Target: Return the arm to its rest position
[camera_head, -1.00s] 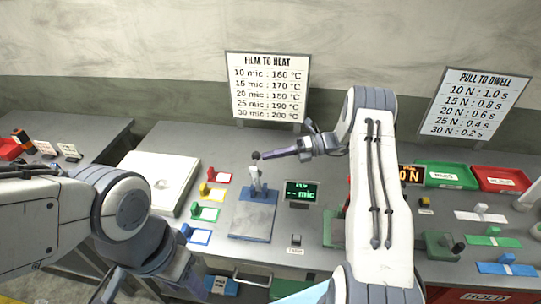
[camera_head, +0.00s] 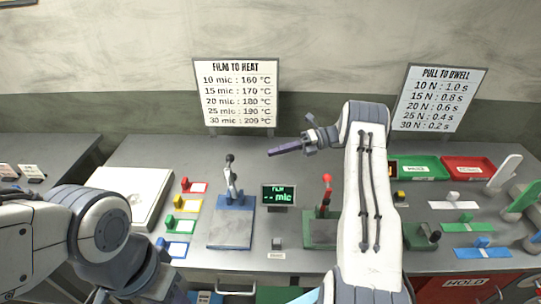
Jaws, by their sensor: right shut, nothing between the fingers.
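My right arm reaches up from the bottom right of the head view and bends left at its top. My right gripper (camera_head: 288,148) is at the end of it, shut and empty, above the back of the grey bench (camera_head: 300,166). It is apart from the blue-based lever device (camera_head: 232,222) below and to its left. My left arm comes in from the lower left, and its gripper is not clearly visible below the bench's front edge.
A small screen (camera_head: 279,196) reads "-- mic". A green-based device with a red-knobbed lever (camera_head: 322,228) stands beside my right arm. Green (camera_head: 419,167) and red (camera_head: 469,168) trays lie at the right. A white slab (camera_head: 125,193) lies left. Two signs (camera_head: 236,95) (camera_head: 440,99) stand behind.

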